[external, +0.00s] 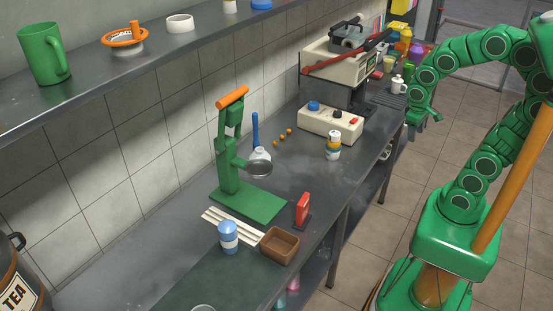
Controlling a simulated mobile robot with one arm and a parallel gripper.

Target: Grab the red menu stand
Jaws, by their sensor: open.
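The red menu stand (303,207) stands upright on the metal counter (180,265), near its front edge. It has a small dark base and is in plain sight. My gripper (424,118) is at the right, out past the counter's front edge and well away from the stand. It points downward, is small in the picture, and holds nothing that I can see.
A green press (231,160) with an orange handle stands behind the stand.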

